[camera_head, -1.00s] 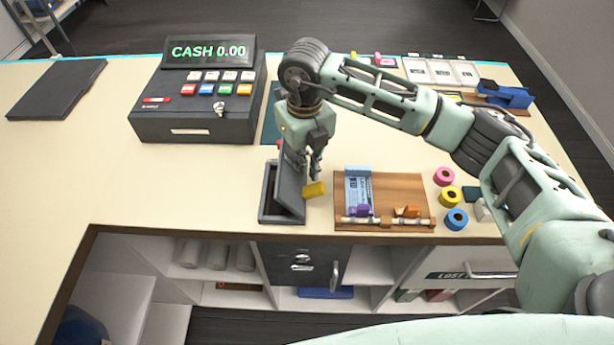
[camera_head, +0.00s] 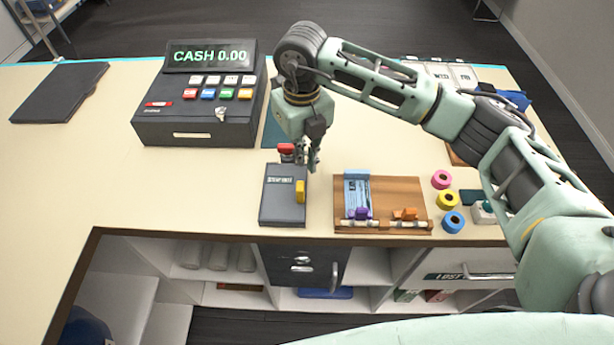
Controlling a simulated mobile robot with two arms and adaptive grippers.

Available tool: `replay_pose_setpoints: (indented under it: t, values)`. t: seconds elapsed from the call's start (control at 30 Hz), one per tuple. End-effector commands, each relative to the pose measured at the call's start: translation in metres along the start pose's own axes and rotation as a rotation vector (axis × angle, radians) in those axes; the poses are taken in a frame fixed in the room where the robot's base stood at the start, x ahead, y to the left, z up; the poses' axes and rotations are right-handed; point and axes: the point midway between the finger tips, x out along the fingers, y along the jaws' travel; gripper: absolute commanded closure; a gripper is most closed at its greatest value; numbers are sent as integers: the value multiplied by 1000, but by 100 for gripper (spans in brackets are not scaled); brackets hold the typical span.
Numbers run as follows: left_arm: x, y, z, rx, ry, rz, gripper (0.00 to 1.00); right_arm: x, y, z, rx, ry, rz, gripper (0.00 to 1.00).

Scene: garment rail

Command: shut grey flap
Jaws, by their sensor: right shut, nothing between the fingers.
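The grey flap (camera_head: 281,204) lies flat over its box on the counter, left of the wooden board. My right gripper (camera_head: 312,168) is shut and empty, just beyond and right of the flap's far right corner. I cannot tell whether it touches the flap. A red piece (camera_head: 286,149) shows at the far edge of the box. My left gripper is not in view.
A wooden board (camera_head: 400,190) with a blue ticket and clips sits right of the box. A cash register (camera_head: 205,110) stands behind left. The counter's left side is mostly clear.

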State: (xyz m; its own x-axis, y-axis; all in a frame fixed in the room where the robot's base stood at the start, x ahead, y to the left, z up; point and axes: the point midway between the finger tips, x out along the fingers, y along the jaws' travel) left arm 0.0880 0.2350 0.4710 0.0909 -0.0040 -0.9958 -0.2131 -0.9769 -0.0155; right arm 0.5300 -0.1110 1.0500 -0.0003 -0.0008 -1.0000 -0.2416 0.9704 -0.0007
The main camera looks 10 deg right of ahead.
Motion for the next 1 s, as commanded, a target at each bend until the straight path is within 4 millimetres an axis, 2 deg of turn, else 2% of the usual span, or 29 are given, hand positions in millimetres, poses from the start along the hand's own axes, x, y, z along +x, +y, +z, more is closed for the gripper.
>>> replay_pose_setpoints:
  t: [0.53,1.0]
  values:
    - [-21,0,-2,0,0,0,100,-46,-5,-2,0,-1,1,100]
    - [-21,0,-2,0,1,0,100,-48,-5,-3,0,-1,1,100]
